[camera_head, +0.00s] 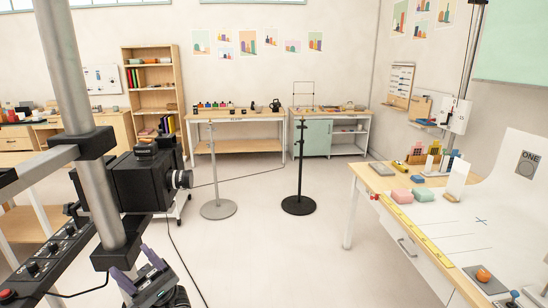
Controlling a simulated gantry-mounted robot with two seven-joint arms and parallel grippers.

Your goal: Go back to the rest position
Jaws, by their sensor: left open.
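My left gripper (138,270) shows at the bottom left of the head view, with two purple fingers spread apart. It is open and I see nothing between its fingers. It is in front of the gantry-like metal pole and beside a black camera (140,183), apart from the tables. My right gripper is not in view.
Two stands, one grey (219,209) and one black (298,205), stand mid-floor. A cable crosses the floor. A wooden shelf (153,75) stands behind.

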